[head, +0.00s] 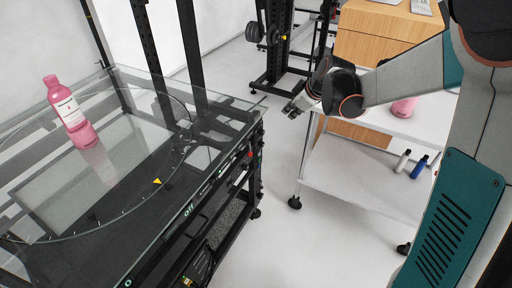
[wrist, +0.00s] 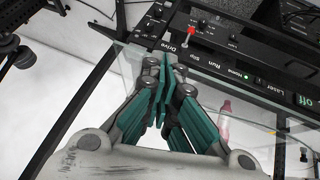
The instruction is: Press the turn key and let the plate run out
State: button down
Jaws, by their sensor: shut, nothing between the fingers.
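The turntable's round clear plate (head: 120,190) lies on a glass-topped black frame at the left in the head view. A pink bottle with a white label (head: 68,112) stands on the plate. The control panel (head: 222,180) runs along the frame's front edge. In the wrist view the panel (wrist: 215,66) has printed words such as Drive, Slip, Run, Home and Laser, a red-tipped lever (wrist: 190,32) and a green-lit "off". I cannot tell which control is the turn key. My gripper (head: 291,110) is shut and empty, apart from the panel. Its teal fingers (wrist: 165,62) point toward the panel.
A wooden cabinet (head: 375,45) and a weight rack (head: 275,50) stand behind. Bare floor (head: 275,210) lies between turntable and cart.

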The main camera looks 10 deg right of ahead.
aim_at(259, 160)
jog(key=w+d+f+n+b, duration=0.1)
jog(key=w+d+f+n, duration=0.15)
jog(key=w+f, duration=0.7)
notch_tip(259, 160, down, 34)
jog(key=w+d+n+y+b, duration=0.1)
jog(key=w+n+y+b, duration=0.1)
jog(key=n, duration=0.6)
jog(key=shift+w+d+y+b, duration=0.15)
jog(key=shift+d+y+b, duration=0.2)
jog(key=shift+y+b, duration=0.2)
jog(key=shift+r, duration=0.1)
jog(key=w+a, duration=0.5)
jog(key=a, duration=0.2)
jog(key=shift+w+a, duration=0.15)
jog(key=shift+w+a, duration=0.2)
jog(key=shift+a, duration=0.05)
jog(key=shift+s+d, duration=0.1)
jog(key=shift+s+d, duration=0.15)
jog(key=shift+d, duration=0.05)
